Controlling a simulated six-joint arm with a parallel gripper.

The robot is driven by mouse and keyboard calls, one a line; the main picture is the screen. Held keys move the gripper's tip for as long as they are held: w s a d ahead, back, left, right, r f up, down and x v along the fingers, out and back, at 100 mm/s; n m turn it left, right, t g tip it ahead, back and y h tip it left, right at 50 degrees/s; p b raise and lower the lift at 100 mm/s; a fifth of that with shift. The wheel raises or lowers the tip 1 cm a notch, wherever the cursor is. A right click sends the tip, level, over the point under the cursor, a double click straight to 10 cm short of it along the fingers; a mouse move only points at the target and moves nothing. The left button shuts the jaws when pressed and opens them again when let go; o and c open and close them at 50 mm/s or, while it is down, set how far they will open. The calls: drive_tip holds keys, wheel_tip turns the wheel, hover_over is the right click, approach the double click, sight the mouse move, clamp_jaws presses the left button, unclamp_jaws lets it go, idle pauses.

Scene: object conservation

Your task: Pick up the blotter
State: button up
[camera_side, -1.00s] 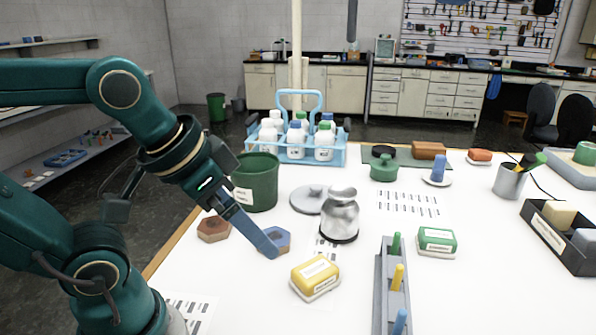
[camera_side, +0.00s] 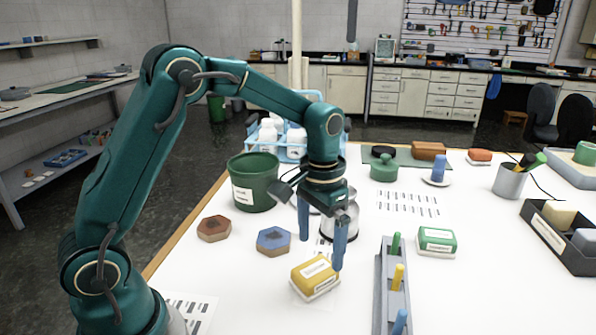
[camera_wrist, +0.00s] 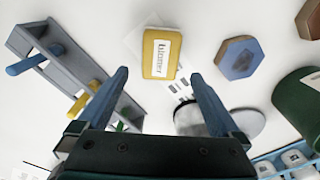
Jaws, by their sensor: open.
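The yellow block with a white label (camera_side: 314,277) lies on the white table on a pale base. It also shows in the wrist view (camera_wrist: 161,54); its small label seems to read blotter, but I cannot be sure. A similar green labelled block (camera_side: 436,240) lies to the right, beyond the rack. My gripper (camera_side: 321,250) points down, open and empty, just behind the yellow block in the side view. In the wrist view, the block lies just beyond and between the blue fingertips (camera_wrist: 160,76), apart from both.
A grey rack with coloured pegs (camera_side: 385,290) stands right of the yellow block. A blue hexagonal block (camera_side: 274,241) and a brown one (camera_side: 214,228) lie left. A metal jar (camera_side: 345,222) stands close behind the fingers, and a green bin (camera_side: 253,185) behind left.

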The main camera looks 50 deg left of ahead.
sight(318, 267)
drive_tip(key=shift+s+f, duration=0.1)
drive_tip(key=shift+f, duration=2.65)
drive_tip(key=c, duration=1.4)
